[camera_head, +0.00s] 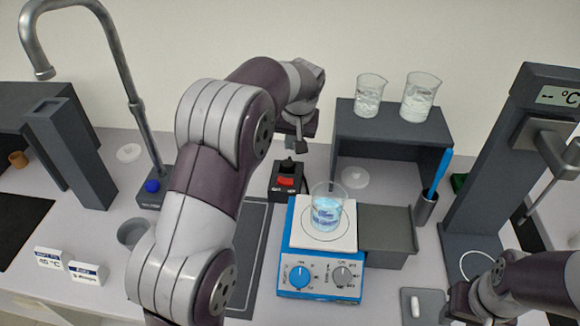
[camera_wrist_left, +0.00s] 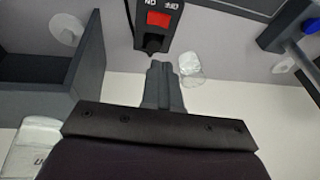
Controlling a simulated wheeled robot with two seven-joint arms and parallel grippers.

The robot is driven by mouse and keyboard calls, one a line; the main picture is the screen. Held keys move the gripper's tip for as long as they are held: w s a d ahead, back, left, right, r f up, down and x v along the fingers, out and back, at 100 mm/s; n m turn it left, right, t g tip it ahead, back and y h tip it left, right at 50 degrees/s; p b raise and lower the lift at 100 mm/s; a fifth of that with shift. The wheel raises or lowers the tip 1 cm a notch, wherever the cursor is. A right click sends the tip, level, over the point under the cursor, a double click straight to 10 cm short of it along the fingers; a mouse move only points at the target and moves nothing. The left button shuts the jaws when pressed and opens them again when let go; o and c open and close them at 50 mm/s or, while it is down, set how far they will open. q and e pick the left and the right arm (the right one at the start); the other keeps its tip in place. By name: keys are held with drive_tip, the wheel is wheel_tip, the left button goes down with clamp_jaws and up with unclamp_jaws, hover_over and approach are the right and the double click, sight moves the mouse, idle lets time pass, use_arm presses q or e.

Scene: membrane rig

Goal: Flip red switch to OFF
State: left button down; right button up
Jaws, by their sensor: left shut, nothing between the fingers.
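The red switch (camera_head: 285,182) is a small rocker on a black box (camera_head: 276,194) behind the blue hotplate stirrer. I cannot tell which side is pressed. My left gripper (camera_head: 299,140) is shut and empty, above and behind the box. Its closed fingertips (camera_wrist_left: 163,66) appear just short of the box's cable end, apart from the rocker. My right gripper (camera_head: 458,300) is partly in view at the lower right, its fingers unclear.
A beaker of blue liquid (camera_head: 327,214) stands on the stirrer (camera_head: 318,285), close to the switch box. A dark shelf (camera_head: 390,133) with two beakers stands to the right. A faucet (camera_head: 125,75) rises at the left. A grey tray (camera_head: 388,236) is beside the stirrer.

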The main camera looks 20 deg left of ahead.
use_arm(q)
drive_tip(key=p, duration=0.4)
approach(279, 176)
drive_tip(key=x, duration=0.5)
drive_tip(key=shift+w, duration=0.25)
drive_tip(key=shift+s+f, duration=0.1)
drive_tip(key=shift+f, duration=0.25)
drive_tip(key=shift+a+f, duration=0.15)
drive_tip(key=shift+f, duration=0.05)
drive_tip(key=shift+b, duration=0.3)
